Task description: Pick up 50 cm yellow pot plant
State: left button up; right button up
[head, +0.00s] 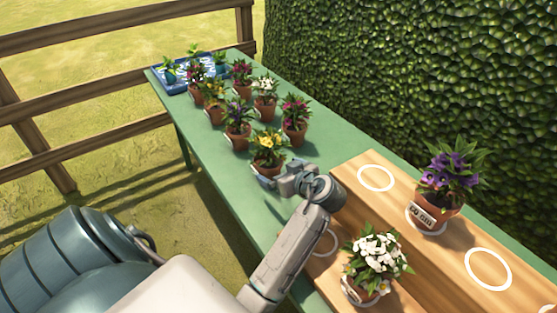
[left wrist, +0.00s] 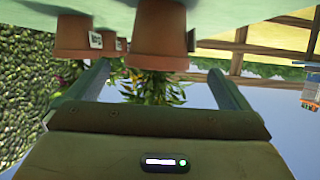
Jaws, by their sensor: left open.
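The yellow-flowered plant (head: 268,146) stands upright in a terracotta pot on the green table, at the near end of a group of pots. My left gripper (head: 278,174) is open and low at the near side of this pot, partly hiding it. In the left wrist view, which is upside down, a terracotta pot (left wrist: 160,28) with green leaves lies ahead, lined up between the open fingers (left wrist: 159,70). A small label shows at its side. I cannot tell whether the fingers reach around the pot. My right gripper is not in view.
Purple (head: 238,118) and pink (head: 295,106) flower pots stand just behind the yellow one. A blue tray (head: 205,84) is at the far end. A wooden step (head: 345,180) at right bears white-flowered (head: 376,252) and purple-flowered (head: 453,165) pots and white circles. A hedge (head: 420,70) borders the table.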

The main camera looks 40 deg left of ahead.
aim_at(269, 162)
pick_arm(q)
jog(key=shift+w+a, duration=0.2)
jog(key=shift+w+a+f+p, duration=0.1)
jog(key=shift+a+f+p, duration=0.05)
jog(key=shift+a, duration=0.4)
jog(key=shift+a+f+p, duration=0.1)
jog(key=shift+a+p, duration=0.05)
jog(key=shift+a, duration=0.35)
jog(key=x, duration=0.2)
jog(key=p+x, duration=0.1)
jog(key=x, duration=0.1)
jog(key=shift+w+a+r, duration=0.1)
jog(key=shift+w+r, duration=0.1)
jog(key=shift+w+a+f, duration=0.1)
jog(key=shift+a+f, duration=0.15)
jog(key=shift+a, duration=0.15)
jog(key=c, duration=1.3)
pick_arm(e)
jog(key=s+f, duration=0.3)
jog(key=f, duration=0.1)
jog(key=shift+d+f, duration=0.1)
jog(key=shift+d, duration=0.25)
pick_arm(q)
jog(key=shift+r, duration=0.15)
